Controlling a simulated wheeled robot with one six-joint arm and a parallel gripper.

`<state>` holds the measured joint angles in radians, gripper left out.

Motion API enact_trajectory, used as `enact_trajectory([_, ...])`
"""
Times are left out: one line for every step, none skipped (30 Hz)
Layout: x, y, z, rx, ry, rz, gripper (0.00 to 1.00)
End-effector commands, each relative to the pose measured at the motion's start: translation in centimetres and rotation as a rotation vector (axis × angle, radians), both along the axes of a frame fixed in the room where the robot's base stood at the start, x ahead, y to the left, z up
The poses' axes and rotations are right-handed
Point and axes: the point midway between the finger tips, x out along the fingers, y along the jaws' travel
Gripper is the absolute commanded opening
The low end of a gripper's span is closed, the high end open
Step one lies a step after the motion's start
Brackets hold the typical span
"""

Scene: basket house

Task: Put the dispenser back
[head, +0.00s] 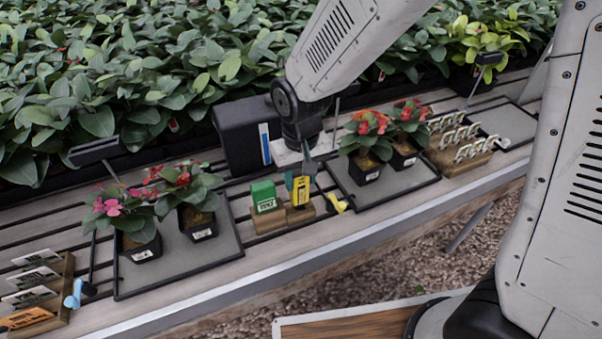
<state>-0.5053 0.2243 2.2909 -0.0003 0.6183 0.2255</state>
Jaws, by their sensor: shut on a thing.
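A yellow dispenser (301,190) with a dark label stands upright at a small wooden holder (299,214) in the middle of the bench. My gripper (304,170) points down from above and is shut on the dispenser's upper part. The dispenser's bottom meets the holder in the picture; I cannot tell whether it is fully seated. A green packet (264,196) stands in a wooden holder just to its left.
Potted flowers stand on a left tray (186,265) and a right tray (412,185). A black box (240,138) is behind my gripper. A yellow scoop-like item (337,203) lies right of the dispenser. Wooden racks hold cards (37,280) and white hooped tags (472,146).

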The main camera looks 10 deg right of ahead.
Motion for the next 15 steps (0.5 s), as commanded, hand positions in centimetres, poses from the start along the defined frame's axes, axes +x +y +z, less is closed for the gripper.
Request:
enact_trajectory([0.0, 0.0, 0.0, 0.0, 0.0, 0.0, 0.23])
enact_trajectory([0.0, 0.0, 0.0, 0.0, 0.0, 0.0, 0.23])
enact_trajectory([0.0, 0.0, 0.0, 0.0, 0.0, 0.0, 0.23])
enact_trajectory([0.0, 0.0, 0.0, 0.0, 0.0, 0.0, 0.23])
enact_trajectory([0.0, 0.0, 0.0, 0.0, 0.0, 0.0, 0.23])
enact_trajectory([0.0, 0.0, 0.0, 0.0, 0.0, 0.0, 0.23])
enact_trajectory([0.0, 0.0, 0.0, 0.0, 0.0, 0.0, 0.23])
enact_trajectory([0.0, 0.0, -0.1, 0.0, 0.0, 0.0, 0.23])
enact_trajectory([0.0, 0.0, -0.2, 0.0, 0.0, 0.0, 0.23])
enact_trajectory([0.0, 0.0, -0.3, 0.0, 0.001, 0.0, 0.23])
enact_trajectory([0.0, 0.0, -0.4, 0.0, 0.001, 0.0, 0.23])
enact_trajectory([0.0, 0.0, -0.6, 0.0, 0.001, 0.0, 0.23])
enact_trajectory([0.0, 0.0, -0.8, 0.0, 0.001, 0.0, 0.23])
enact_trajectory([0.0, 0.0, -1.0, 0.0, 0.001, 0.0, 0.23])
enact_trajectory([0.0, 0.0, -1.2, 0.0, 0.001, 0.0, 0.23])
